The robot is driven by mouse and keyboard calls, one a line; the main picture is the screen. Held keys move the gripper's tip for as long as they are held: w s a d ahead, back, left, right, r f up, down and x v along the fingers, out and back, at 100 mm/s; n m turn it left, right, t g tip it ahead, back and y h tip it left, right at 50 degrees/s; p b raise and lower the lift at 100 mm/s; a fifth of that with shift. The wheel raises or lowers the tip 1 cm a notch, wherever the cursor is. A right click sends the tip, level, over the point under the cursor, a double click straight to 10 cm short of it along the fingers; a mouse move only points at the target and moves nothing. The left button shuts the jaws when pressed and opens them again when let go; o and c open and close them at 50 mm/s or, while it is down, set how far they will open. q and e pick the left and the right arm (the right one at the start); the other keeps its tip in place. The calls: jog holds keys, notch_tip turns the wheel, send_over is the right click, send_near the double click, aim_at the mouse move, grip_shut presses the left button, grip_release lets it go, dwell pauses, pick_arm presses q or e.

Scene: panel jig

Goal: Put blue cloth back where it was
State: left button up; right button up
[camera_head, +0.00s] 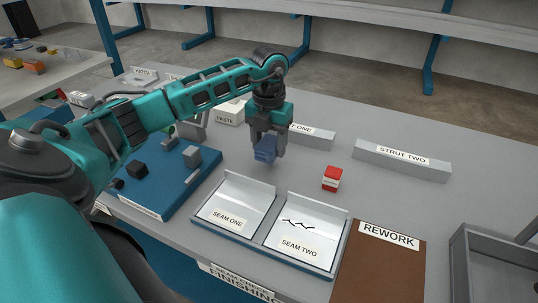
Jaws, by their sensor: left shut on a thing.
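My left gripper (267,147) is shut on the blue cloth (264,151), a small folded blue block between its fingers. It holds the cloth above the grey table, behind the SEAM ONE panel (236,198). Whether the cloth touches the table is hard to tell. A blue mat (160,198) with a few small dark and grey blocks lies to the left of the gripper. My right gripper is not in view.
The SEAM TWO panel (299,243) bears a dark zigzag line. A red and white box (332,178) stands right of the gripper. STRUT TWO (402,160), a PASTE box (229,113), a brown REWORK mat (377,270) and a grey bin (460,262) are around it.

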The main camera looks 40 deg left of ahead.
aim_at(268, 142)
pick_arm(q)
jog(key=shift+f, duration=1.85)
jog(key=shift+f, duration=0.15)
jog(key=o, duration=0.9)
jog(key=shift+o, duration=0.2)
notch_tip(268, 142, up, 12)
jog(key=shift+r+p, duration=0.2)
jog(key=shift+p, duration=0.3)
jog(key=shift+s, duration=0.1)
